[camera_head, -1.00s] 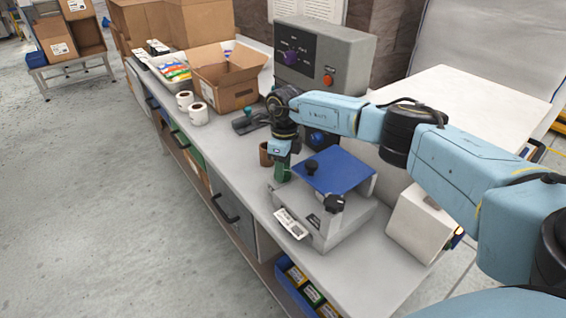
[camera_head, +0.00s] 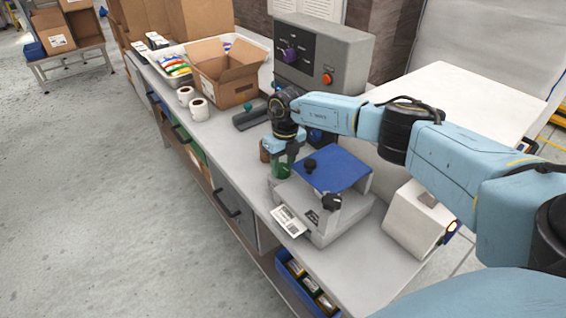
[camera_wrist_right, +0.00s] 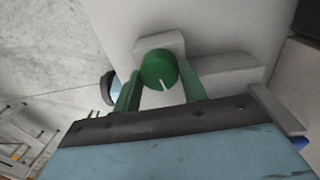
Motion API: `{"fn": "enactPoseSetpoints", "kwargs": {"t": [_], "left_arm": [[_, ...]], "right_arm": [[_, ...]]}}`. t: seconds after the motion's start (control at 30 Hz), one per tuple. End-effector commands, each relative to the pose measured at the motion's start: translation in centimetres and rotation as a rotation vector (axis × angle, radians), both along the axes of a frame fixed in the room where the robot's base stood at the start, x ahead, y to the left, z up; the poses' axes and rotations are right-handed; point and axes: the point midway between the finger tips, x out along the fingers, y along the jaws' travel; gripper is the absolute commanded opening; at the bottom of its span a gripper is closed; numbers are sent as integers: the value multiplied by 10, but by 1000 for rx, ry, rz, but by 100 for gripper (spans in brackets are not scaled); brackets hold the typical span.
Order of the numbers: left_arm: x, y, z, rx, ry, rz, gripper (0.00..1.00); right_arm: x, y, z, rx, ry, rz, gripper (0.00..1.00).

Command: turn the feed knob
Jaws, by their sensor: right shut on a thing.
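The feed knob (camera_wrist_right: 157,67) is a round green knob with a white pointer line, seen in the right wrist view. It sits on a pale grey housing, and its pointer faces the lower part of that view. My right gripper (camera_wrist_right: 161,80) has its green fingers on either side of the knob and is shut on it. In the head view, the right gripper (camera_head: 284,167) points down beside the grey machine with the blue plate (camera_head: 332,170); I cannot make out the knob there. My left gripper is not in view.
An open carton (camera_head: 230,85), white rolls (camera_head: 200,109) and a white box (camera_head: 413,222) share the bench. A blue bin (camera_head: 303,287) is below the front edge.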

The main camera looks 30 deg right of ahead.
Motion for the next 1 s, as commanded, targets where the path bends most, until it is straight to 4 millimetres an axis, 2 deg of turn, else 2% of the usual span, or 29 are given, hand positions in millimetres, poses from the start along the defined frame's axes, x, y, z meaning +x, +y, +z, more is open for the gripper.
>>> {"fn": "enactPoseSetpoints", "kwargs": {"t": [0.37, 0.4, 0.57, 0.87, 1.0], "left_arm": [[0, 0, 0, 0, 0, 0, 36], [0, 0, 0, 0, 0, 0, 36], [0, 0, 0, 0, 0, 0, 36], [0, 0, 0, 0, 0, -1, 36], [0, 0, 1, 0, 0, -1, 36]], "right_arm": [[1, -1, 1, -1, -4, -6, 19], [1, -1, 1, 0, -4, -6, 43], [1, -1, 1, 0, -3, -5, 64], [0, 0, 2, 0, -1, -4, 64], [1, -1, 15, 1, -4, -4, 64]]}}
